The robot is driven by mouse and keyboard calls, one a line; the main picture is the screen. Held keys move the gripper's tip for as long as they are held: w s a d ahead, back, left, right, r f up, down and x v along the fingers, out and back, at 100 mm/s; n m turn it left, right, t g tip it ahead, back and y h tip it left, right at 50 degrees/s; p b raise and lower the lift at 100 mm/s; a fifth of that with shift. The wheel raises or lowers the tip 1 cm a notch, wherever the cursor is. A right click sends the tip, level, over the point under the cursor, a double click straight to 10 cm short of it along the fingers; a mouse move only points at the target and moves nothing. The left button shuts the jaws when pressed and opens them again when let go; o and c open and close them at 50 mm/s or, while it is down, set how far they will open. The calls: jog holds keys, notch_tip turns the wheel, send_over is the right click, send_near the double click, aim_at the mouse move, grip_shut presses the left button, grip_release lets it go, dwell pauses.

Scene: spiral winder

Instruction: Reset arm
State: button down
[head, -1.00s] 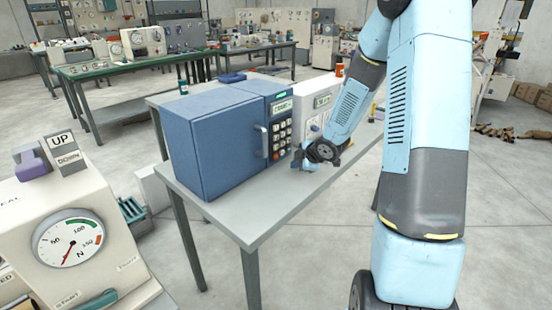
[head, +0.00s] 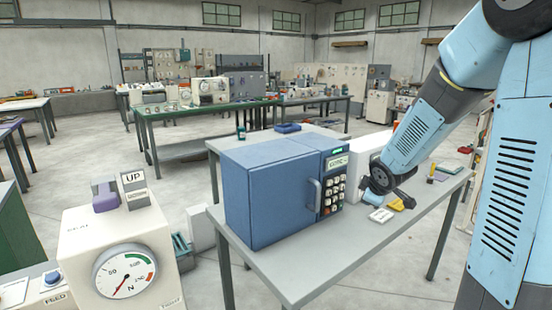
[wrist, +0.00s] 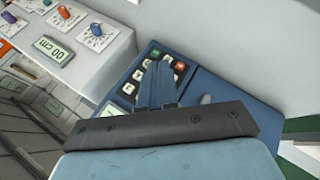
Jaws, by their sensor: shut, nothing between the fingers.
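My gripper (head: 369,198) is low over the grey table, right of the blue box (head: 268,195) with a handle and keypad. In the wrist view my gripper (wrist: 156,72) is shut with nothing between its fingers. There, its fingers overlap the view of the keypad (wrist: 129,88) and hide part of it. I cannot tell any contact with the box. My dark wrist joint partly hides the gripper in the head view.
A white control unit with knobs (wrist: 75,48) stands beside the blue box. A white card (head: 381,215) and a yellow piece (head: 402,204) lie on the grey table (head: 300,275). A white machine with a dial (head: 115,240) stands at front left.

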jog(key=s+r+m+g+h, duration=0.1)
jog(key=s+r+m+h, duration=0.1)
jog(key=s+r+m, duration=0.65)
jog(key=s+a+r+m+y, duration=0.1)
jog(key=s+a+r, duration=0.1)
jog(key=s, duration=0.8)
jog(key=s+a+r+m+g+y, duration=0.1)
jog(key=s+r, duration=0.3)
jog(key=s, duration=0.7)
jog(key=shift+a+m+g+y, duration=0.3)
jog(key=shift+a+m, duration=0.35)
jog(key=shift+a, duration=0.2)
